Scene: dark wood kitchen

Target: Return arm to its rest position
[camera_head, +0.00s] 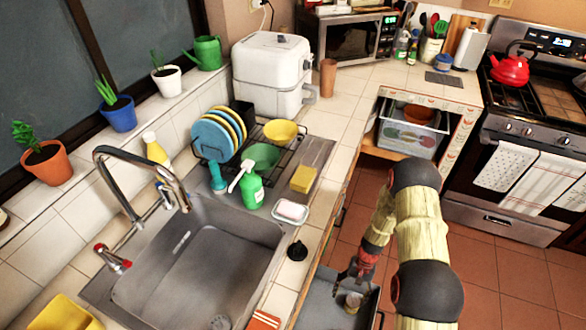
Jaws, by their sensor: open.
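My arm (421,232) reaches in from the lower right and bends down to the left. My gripper (352,277) points down over an open grey drawer (318,292) below the counter. Its fingers are open.
The sink (190,262) and tiled counter (321,180) lie left of my arm. The stove (530,135) stands at the right. Tiled floor (490,270) is free between.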

